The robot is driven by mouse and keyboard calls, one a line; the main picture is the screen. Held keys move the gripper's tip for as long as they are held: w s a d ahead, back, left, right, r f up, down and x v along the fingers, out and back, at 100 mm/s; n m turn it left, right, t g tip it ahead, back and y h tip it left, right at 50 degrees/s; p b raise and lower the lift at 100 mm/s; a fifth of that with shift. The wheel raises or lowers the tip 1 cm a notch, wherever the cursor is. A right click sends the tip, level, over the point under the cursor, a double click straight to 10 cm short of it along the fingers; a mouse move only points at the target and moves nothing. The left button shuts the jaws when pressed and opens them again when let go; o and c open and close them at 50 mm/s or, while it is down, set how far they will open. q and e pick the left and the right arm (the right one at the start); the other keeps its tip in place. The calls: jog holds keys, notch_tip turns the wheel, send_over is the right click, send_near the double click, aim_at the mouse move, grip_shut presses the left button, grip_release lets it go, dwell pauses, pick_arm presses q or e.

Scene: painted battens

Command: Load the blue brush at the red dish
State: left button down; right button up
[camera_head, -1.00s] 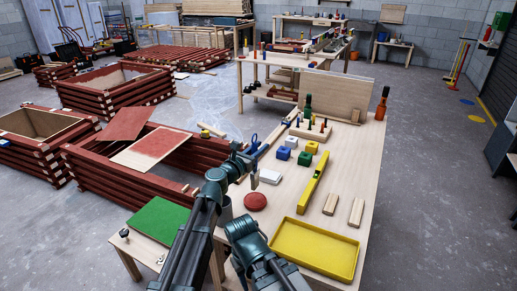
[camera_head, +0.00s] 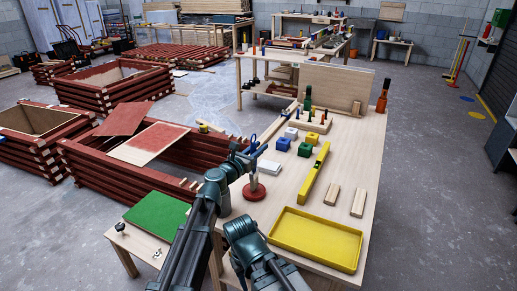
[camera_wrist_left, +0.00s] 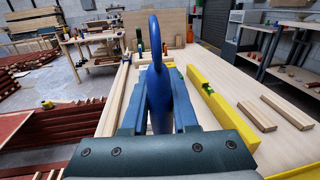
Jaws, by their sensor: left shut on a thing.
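The blue brush (camera_wrist_left: 155,85) stands upright in my left gripper (camera_wrist_left: 158,118), its looped handle end up, in the left wrist view. In the head view its blue handle (camera_head: 254,142) shows above the left gripper (camera_head: 251,163), which is shut on it. Its lower end is right over the round red dish (camera_head: 252,194) on the workbench. I cannot tell whether the brush touches the dish. The dish is out of sight in the left wrist view.
A yellow tray (camera_head: 317,240), a yellow level (camera_head: 314,174), wooden blocks (camera_head: 332,194) and blue, green and white blocks (camera_head: 284,143) lie on the bench (camera_head: 350,165). A white block (camera_head: 269,167) lies just behind the dish. A green board (camera_head: 157,223) is at the left.

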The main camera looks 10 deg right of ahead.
jog(key=shift+f+b, duration=0.55)
dwell(1.7)
jog(key=shift+r, duration=0.15)
notch_tip(320, 180, up, 7)
jog(key=p, duration=0.7)
dwell(0.5)
